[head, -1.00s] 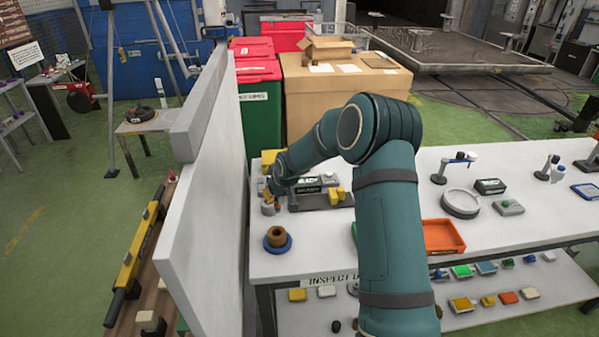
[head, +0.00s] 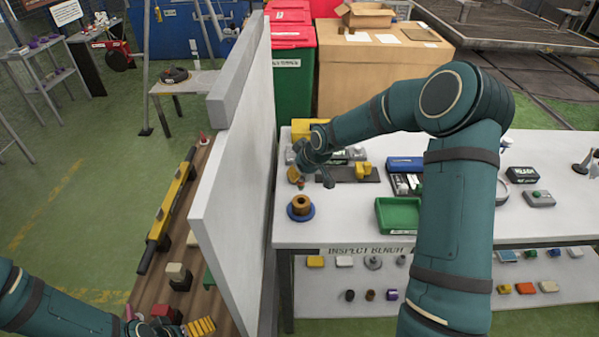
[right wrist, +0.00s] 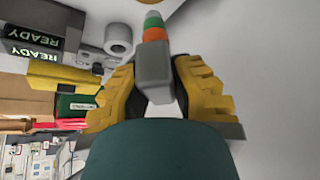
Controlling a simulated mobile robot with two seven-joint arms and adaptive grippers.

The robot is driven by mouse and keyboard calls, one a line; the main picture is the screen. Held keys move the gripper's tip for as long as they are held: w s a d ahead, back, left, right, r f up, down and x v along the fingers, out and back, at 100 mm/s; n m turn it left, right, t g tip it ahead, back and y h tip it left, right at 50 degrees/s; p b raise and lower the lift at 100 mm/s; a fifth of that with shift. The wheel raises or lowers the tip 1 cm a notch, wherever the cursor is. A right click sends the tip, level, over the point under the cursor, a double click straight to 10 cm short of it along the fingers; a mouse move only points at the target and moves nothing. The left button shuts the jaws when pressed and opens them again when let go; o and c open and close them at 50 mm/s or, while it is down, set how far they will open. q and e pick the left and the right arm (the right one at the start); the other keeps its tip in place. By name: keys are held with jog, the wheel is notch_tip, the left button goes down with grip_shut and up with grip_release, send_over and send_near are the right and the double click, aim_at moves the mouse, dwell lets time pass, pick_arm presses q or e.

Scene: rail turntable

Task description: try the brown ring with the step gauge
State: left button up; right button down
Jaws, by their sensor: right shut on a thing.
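The brown ring (head: 300,204) sits on a round blue base (head: 301,215) near the front left of the inspect bench (head: 350,229). My right gripper (head: 302,178) is just behind and above the ring, apart from it. In the right wrist view its yellow fingers are shut on the grey handle of the step gauge (right wrist: 154,62), which has orange, green and white steps toward its tip. A tan sliver at that view's top edge may be the ring. My left gripper (head: 200,327) is at the bottom left of the head view, cut off; its opening is unclear.
A white partition (head: 240,190) stands left of the bench. A grey hollow cylinder (right wrist: 118,38) shows beside the gauge. Bare bench lies around the base.

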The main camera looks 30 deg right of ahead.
aim_at(299, 181)
jog(key=shift+f+b, duration=1.5)
jog(key=shift+f, duration=0.4)
jog(key=shift+f+b, duration=2.3)
jog(key=shift+b, duration=0.35)
dwell(3.5)
